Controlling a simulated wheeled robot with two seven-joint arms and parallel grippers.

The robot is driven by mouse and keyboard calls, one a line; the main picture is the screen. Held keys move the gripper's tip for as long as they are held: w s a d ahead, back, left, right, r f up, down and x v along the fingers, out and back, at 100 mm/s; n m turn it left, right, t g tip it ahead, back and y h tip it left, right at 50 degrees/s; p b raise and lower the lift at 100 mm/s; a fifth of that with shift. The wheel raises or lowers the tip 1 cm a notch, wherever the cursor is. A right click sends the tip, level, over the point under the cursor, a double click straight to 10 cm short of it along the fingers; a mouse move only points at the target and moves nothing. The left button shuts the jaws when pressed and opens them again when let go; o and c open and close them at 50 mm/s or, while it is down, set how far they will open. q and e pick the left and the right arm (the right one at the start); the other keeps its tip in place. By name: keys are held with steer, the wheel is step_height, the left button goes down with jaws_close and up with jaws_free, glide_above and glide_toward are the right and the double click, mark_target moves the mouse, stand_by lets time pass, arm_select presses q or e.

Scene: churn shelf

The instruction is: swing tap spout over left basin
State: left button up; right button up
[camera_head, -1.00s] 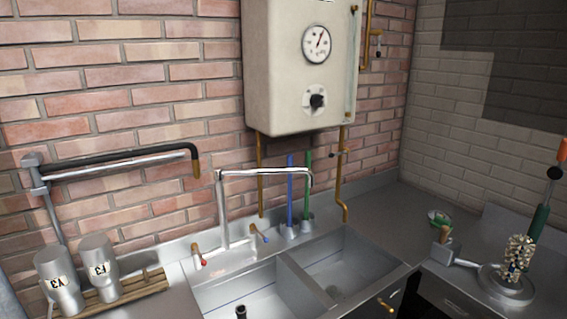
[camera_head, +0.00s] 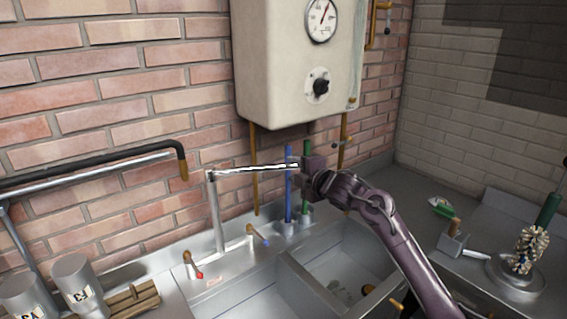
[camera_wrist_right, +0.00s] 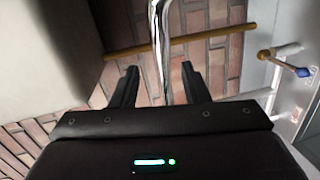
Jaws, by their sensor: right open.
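The chrome tap spout (camera_head: 250,169) reaches right from its upright post (camera_head: 217,215) behind the sink. Its outer end is hidden by my right gripper (camera_head: 303,170). In the right wrist view the chrome spout (camera_wrist_right: 159,55) runs between the two dark fingers of the gripper (camera_wrist_right: 160,85), which stand open with gaps beside it. The left basin (camera_head: 262,298) is in front of the post. The right basin (camera_head: 345,268) lies partly behind my right arm. My left gripper is not in view.
A cream boiler (camera_head: 290,60) hangs above the sink. Blue and green rods (camera_head: 288,185) stand behind the basins. Red-tipped (camera_head: 192,266) and blue-tipped (camera_head: 257,234) tap levers flank the post. Steel canisters (camera_head: 78,283) stand on the left; a bottle brush (camera_head: 530,245) stands on the right.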

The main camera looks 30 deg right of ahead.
mark_target(287, 167)
steer(key=shift+w, duration=0.8)
steer(key=w, duration=0.1)
steer(key=w+f+p, duration=0.1)
steer(key=w, duration=0.1)
steer(key=shift+w+f, duration=0.15)
steer(key=shift+w, duration=0.25)
steer(key=c, duration=0.4)
steer(key=shift+c, duration=1.1)
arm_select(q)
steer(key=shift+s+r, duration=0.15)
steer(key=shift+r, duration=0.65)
arm_select(e)
jaws_close()
